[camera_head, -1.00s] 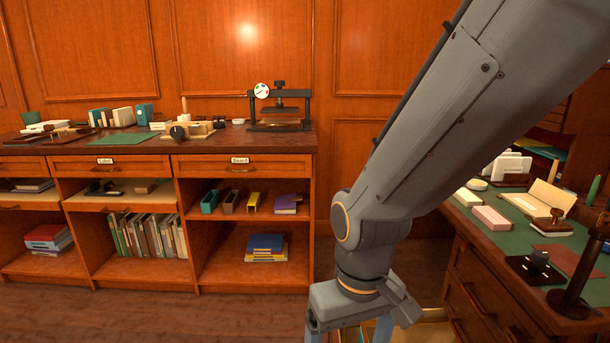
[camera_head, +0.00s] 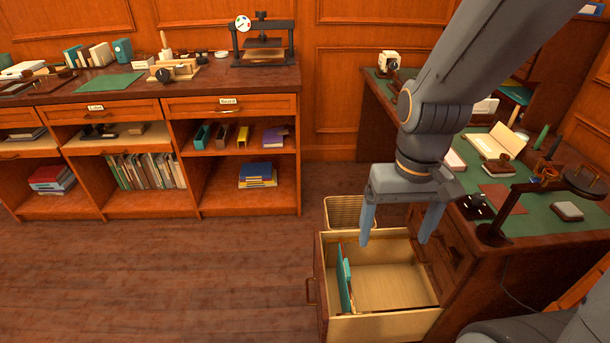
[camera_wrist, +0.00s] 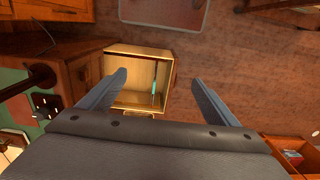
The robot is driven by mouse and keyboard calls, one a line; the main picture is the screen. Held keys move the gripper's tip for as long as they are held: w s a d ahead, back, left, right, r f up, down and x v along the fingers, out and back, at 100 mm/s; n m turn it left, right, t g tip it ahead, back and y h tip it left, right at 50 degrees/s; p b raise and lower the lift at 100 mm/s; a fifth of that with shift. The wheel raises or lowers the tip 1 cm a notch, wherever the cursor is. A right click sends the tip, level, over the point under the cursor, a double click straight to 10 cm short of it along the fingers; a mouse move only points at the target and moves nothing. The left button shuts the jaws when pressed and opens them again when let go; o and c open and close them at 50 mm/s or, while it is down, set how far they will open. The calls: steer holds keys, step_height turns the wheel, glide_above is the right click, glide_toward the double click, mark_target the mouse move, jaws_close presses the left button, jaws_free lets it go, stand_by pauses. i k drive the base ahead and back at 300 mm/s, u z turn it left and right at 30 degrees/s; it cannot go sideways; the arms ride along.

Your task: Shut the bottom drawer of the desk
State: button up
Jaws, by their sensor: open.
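The bottom drawer (camera_head: 385,318) of the desk (camera_head: 461,245) is pulled well out, its front panel with a handle facing left. A teal folder or book stands inside along its front side, and the rest of the drawer floor is bare. The drawer (camera_wrist: 136,49) also shows in the wrist view, ahead of the fingers. My gripper (camera_head: 398,238) is open and empty, pointing down above the drawer in the head view. Its two fingers also show spread apart in the wrist view (camera_wrist: 158,88). I cannot tell the exact height of the fingertips above the drawer.
A woven basket (camera_head: 350,213) stands just behind the drawer. A shelf unit (camera_head: 250,150) with books and trays runs along the back wall. The desktop holds a dark lamp-like stand (camera_head: 507,217) and several papers. The wooden floor (camera_head: 180,270) left of the drawer is clear.

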mark_target(395, 301)
steer(key=z, duration=1.5)
steer(key=k, duration=0.55)
steer(key=u, duration=1.5)
steer(key=i, duration=0.5)
steer(key=z, duration=0.2)
steer(key=k, duration=0.3)
steer(key=u, duration=0.55)
steer(key=i, duration=0.3)
steer(key=z, duration=0.35)
